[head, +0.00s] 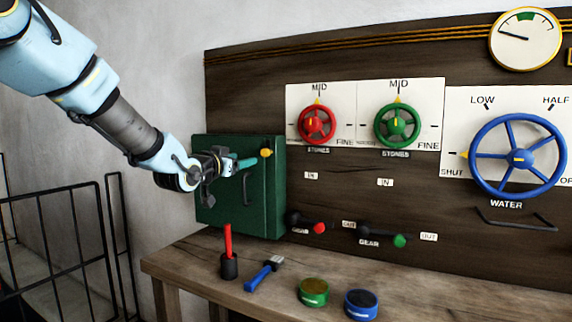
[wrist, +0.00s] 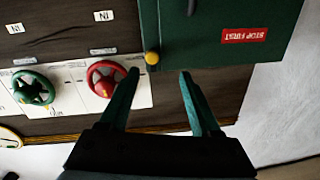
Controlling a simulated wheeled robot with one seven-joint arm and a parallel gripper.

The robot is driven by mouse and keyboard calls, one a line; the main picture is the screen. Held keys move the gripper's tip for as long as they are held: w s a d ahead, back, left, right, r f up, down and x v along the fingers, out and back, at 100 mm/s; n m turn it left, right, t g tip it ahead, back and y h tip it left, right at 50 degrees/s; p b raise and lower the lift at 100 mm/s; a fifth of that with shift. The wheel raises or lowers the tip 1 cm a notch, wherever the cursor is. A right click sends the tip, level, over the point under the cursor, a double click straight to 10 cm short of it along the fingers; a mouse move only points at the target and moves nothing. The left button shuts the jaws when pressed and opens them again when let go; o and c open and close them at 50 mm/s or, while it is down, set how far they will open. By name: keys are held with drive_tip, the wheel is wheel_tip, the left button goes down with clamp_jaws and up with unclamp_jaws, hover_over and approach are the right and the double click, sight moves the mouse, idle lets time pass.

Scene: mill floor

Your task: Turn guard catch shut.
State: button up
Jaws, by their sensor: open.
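The guard is a dark green box (head: 268,205) on the wall at the back left of the bench, with a black handle (head: 247,188) on its front. A yellow knob (head: 266,153), seemingly the guard catch, sits near its upper right edge. In the wrist view, which is upside down, the knob (wrist: 152,58) lies at the edge of the guard (wrist: 205,45). My gripper (head: 250,161) is in front of the guard. Its teal fingers (wrist: 159,73) are apart and empty, the knob just beyond the tips and between their lines. Contact is not visible. The rest of the catch is hidden.
Red (head: 317,124), green (head: 397,126) and blue (head: 518,156) handwheels are on the panel to the right. Red-tipped (head: 319,228) and green-tipped (head: 399,241) levers sit below. The bench (head: 190,262) holds a red-handled tool (head: 228,255), a blue-handled tool (head: 262,274) and two round tins (head: 313,292).

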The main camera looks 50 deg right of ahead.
sight(264, 153)
drive_tip(key=p+x, duration=0.1)
drive_tip(key=x, duration=0.2)
drive_tip(key=s+p+x, duration=0.1)
drive_tip(key=x, duration=0.3)
drive_tip(key=p+x, duration=0.2)
drive_tip(key=x, duration=0.1)
drive_tip(key=shift+s+d+r, duration=0.25)
drive_tip(key=shift+d+r, duration=0.15)
drive_tip(key=shift+w+d+f, duration=0.1)
drive_tip(key=shift+w+d, duration=0.1)
drive_tip(key=shift+d, duration=0.15)
clamp_jaws()
